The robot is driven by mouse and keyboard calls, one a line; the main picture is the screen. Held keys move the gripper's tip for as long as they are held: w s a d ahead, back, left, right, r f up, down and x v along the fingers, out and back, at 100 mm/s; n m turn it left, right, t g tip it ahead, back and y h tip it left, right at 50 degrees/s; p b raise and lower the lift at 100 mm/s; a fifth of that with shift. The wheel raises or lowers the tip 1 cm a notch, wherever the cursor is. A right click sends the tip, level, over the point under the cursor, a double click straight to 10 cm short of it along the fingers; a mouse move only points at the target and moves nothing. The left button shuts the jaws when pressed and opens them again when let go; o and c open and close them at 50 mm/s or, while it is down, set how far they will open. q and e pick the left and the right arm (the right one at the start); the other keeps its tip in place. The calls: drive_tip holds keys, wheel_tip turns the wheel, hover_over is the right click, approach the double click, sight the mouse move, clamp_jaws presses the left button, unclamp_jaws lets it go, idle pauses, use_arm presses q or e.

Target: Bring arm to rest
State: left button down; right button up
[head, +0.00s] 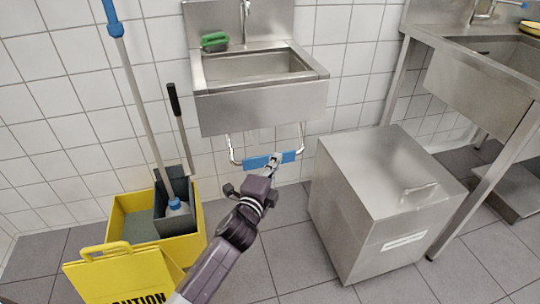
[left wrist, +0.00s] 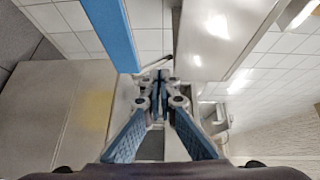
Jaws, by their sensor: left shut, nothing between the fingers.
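My left arm reaches up from the bottom of the head view. Its left gripper (head: 273,163) is in front of the blue bar (head: 254,163) under the small steel sink (head: 262,106). I cannot tell whether it touches the bar. In the left wrist view the fingers of the left gripper (left wrist: 157,84) come together with nothing between them. The blue bar (left wrist: 112,32) runs along the upper left there. My right gripper is in neither view.
A steel box (head: 375,205) stands on the floor right of the arm. At left are a yellow bucket (head: 125,207), a mop handle (head: 137,95) and a yellow caution sign (head: 120,275). A steel counter (head: 480,75) stands at right. Tiled floor shows between bucket and box.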

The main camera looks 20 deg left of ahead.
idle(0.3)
